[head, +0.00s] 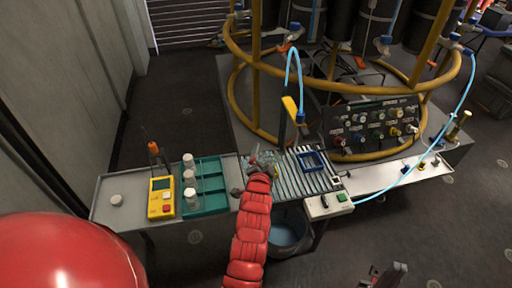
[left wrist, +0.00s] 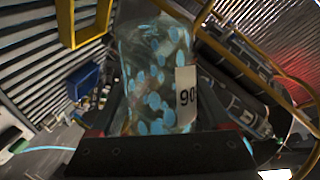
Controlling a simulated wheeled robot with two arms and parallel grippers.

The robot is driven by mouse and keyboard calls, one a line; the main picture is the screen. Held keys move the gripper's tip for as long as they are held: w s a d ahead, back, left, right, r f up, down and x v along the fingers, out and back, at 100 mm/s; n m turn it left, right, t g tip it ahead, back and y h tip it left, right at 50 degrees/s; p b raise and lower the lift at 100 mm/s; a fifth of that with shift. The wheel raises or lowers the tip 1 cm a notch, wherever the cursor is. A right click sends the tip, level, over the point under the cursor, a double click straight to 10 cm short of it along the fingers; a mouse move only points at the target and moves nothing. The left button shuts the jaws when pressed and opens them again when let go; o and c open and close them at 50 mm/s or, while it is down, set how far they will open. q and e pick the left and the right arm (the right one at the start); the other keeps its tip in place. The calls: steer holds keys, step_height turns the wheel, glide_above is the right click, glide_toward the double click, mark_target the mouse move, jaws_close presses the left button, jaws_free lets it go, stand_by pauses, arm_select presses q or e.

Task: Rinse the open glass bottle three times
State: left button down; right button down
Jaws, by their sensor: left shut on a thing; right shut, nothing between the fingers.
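My left gripper (head: 261,168), at the end of the red arm, is over the slatted drain grate (head: 318,181). In the left wrist view its fingers are shut on a clear glass bottle (left wrist: 150,75) with blue spots and a white label reading "90". The bottle's mouth and tilt are hard to make out. A yellow nozzle (head: 291,106) on a blue hose stands on a dark post just above and right of this gripper. My right gripper (head: 385,276) is low at the bottom edge, shut and empty, away from the bench.
A teal rack (head: 208,187) with white-capped jars, a yellow device (head: 161,197) and a white cap (head: 116,200) are on the left bench. A blue frame (head: 313,162) lies on the grate. A bucket (head: 288,236) stands below. A button panel (head: 374,126) and yellow rails are behind.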

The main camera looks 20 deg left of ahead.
arm_select(q)
steer(key=shift+d+f+n+h+b, duration=0.3)
steer(key=shift+d+f+n+b, duration=0.25)
steer(key=shift+n, duration=0.25)
steer(key=d+r+n+h+p, duration=0.2)
steer(key=d+r+n+h, duration=0.1)
steer(key=d+r+n, duration=0.1)
step_height(320, 180, up, 3)
steer(key=shift+d+f+n+g+h+p, duration=0.2)
steer(key=shift+n+g+h+p, duration=0.15)
steer(key=shift+n, duration=0.45)
steer(key=shift+h, duration=0.35)
steer(key=shift+w+a+f+b, duration=1.2)
steer(key=shift+w+f, duration=0.35)
steer(key=shift+f, duration=0.5)
steer(key=shift+w+a+f+b, duration=1)
steer(key=shift+w+f+b, duration=0.5)
steer(key=shift+f, duration=0.55)
steer(key=shift+w+a+f+b, duration=1.1)
steer(key=shift+w+f, duration=0.55)
steer(key=shift+f, duration=0.4)
steer(key=shift+r, duration=0.1)
